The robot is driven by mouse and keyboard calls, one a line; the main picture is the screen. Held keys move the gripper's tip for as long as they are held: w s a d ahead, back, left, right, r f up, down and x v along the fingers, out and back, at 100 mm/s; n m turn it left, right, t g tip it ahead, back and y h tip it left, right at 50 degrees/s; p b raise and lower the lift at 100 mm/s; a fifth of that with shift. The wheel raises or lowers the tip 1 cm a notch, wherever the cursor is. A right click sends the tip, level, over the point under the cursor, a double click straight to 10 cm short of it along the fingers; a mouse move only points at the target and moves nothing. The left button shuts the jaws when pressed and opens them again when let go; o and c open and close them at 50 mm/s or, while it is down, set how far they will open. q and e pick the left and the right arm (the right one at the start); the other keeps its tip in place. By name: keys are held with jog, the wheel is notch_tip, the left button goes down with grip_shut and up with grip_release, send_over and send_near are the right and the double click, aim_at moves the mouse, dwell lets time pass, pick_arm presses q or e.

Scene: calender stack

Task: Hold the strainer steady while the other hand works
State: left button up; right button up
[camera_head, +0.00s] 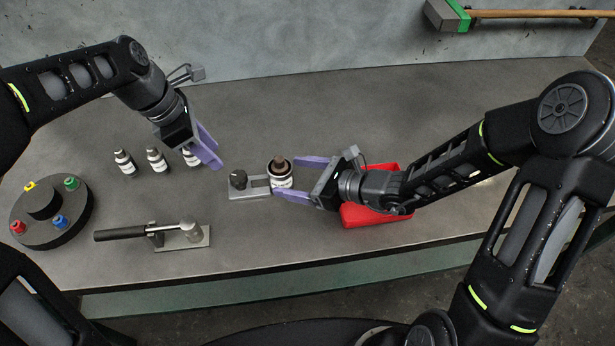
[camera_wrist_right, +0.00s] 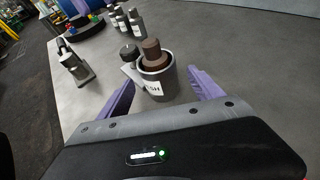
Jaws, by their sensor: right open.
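Nothing in view is clearly a strainer. A pale labelled cup (camera_head: 282,183) with a brown stepped piece (camera_head: 280,160) in its top stands at the right end of a small grey clamp plate (camera_head: 247,192). In the right wrist view the cup (camera_wrist_right: 157,87) sits between the fingers, with the brown piece (camera_wrist_right: 153,50) upright in it. My right gripper (camera_head: 286,176) is open, one finger on each side of the cup; contact is unclear. My left gripper (camera_head: 216,154) is above the table, left of the cup, partly covering a small bottle (camera_head: 188,159); its finger gap is unclear.
Two more small bottles (camera_head: 124,162) (camera_head: 156,159) stand at the left. A round dark stand (camera_head: 75,222) with coloured blocks is further left. A black-handled lever tool (camera_head: 125,233) lies in front. A red tray (camera_head: 370,214) is under my right arm. The table's front middle is clear.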

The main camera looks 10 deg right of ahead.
aim_at(260, 179)
jog(key=shift+x, duration=1.7)
grip_shut()
pick_arm(q)
jog(key=shift+o, duration=0.5)
